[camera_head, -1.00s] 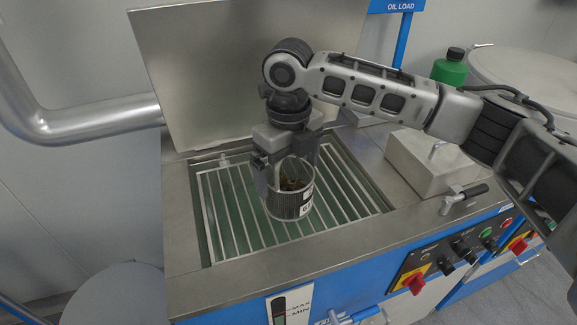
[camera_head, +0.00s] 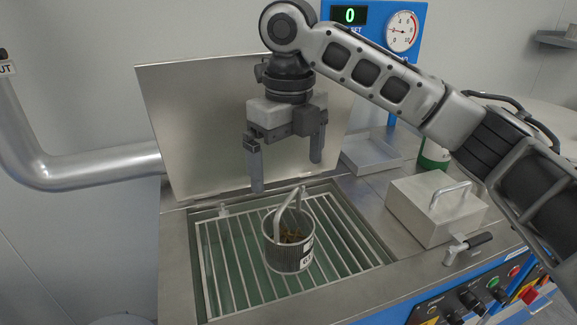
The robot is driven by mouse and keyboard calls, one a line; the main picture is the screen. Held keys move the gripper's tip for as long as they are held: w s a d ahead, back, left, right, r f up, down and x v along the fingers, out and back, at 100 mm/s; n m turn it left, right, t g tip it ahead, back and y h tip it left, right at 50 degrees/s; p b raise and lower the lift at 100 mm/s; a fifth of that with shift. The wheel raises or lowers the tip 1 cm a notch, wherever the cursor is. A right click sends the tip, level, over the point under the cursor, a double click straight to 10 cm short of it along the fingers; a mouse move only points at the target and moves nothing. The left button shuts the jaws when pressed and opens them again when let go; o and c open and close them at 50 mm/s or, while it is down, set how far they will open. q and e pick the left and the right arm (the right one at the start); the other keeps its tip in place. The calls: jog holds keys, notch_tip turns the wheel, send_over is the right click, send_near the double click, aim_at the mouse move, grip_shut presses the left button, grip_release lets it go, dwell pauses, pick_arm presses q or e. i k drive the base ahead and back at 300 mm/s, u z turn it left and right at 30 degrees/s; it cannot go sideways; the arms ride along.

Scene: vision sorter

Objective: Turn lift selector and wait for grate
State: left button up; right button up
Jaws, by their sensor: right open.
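The metal grate (camera_head: 229,262) lies in the open tank at the center, level and just below the rim. A cylindrical metal basket (camera_head: 288,257) with an upright handle and brown contents stands on it. My right gripper (camera_head: 287,172) is open and empty above the basket handle, fingers pointing down, apart from it. The front control panel shows at the lower right, with a black knob (camera_head: 470,299) that may be the lift selector; its label cannot be read. The panel's lower left part is cut off by the frame. My left gripper is out of view.
The raised lid (camera_head: 200,130) stands behind the tank. A metal box with a handle (camera_head: 425,213), a lever (camera_head: 466,247) and a shallow tray (camera_head: 370,155) are on the right. A blue panel (camera_head: 374,14) with a gauge and a display reading 0 stands behind. A pipe (camera_head: 90,169) is at left.

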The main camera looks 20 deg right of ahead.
aim_at(469, 301)
jog(key=k, duration=1)
